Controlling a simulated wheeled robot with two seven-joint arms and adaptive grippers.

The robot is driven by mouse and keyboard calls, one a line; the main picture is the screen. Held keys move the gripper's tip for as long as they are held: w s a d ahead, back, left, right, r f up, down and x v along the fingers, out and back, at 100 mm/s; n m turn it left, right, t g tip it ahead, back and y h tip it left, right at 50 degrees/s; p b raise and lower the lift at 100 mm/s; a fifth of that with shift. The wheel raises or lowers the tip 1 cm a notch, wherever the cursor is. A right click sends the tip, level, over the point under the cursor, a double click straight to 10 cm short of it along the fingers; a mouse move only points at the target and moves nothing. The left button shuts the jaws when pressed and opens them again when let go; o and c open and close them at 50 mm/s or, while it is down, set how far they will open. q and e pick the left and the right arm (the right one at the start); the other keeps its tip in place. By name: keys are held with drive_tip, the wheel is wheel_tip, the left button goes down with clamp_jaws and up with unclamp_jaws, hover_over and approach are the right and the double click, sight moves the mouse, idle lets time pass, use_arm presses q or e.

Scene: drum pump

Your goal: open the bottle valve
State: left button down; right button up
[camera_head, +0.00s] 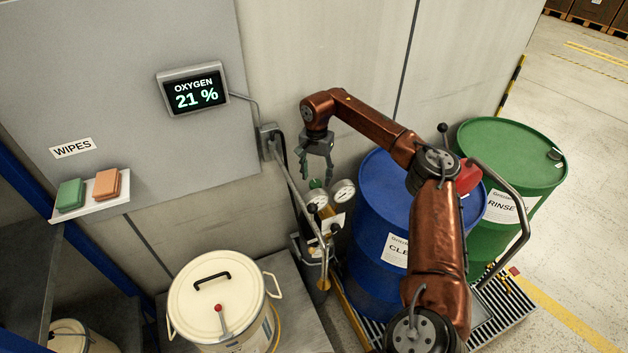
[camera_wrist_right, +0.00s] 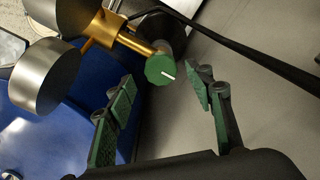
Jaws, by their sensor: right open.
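The bottle valve is a green round knob (camera_wrist_right: 160,69) with a white mark, at the end of a brass fitting (camera_wrist_right: 130,38). In the head view the green knob (camera_head: 315,184) sits just below my right gripper (camera_head: 317,172). In the right wrist view my right gripper (camera_wrist_right: 162,105) is open, with green-padded fingers on either side of the knob's line. The knob shows beyond the gap between the fingertips, and nothing is held. Two round gauges (camera_head: 343,192) sit beside the valve. My left gripper is not in view.
A blue drum (camera_head: 375,205) and a green drum (camera_head: 515,155) stand on a grated pallet to the right. A metal post and hose (camera_head: 290,170) run close to the left of the valve. A white lidded bucket (camera_head: 215,300) stands at the lower left.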

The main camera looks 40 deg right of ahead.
sight(316, 186)
drive_tip(key=shift+f, duration=0.95)
drive_tip(key=shift+a+f, duration=0.1)
drive_tip(key=shift+f, duration=0.1)
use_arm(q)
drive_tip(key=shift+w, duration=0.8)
use_arm(e)
drive_tip(key=shift+w, duration=0.1)
drive_tip(key=shift+c, duration=0.7)
drive_tip(key=c, duration=1)
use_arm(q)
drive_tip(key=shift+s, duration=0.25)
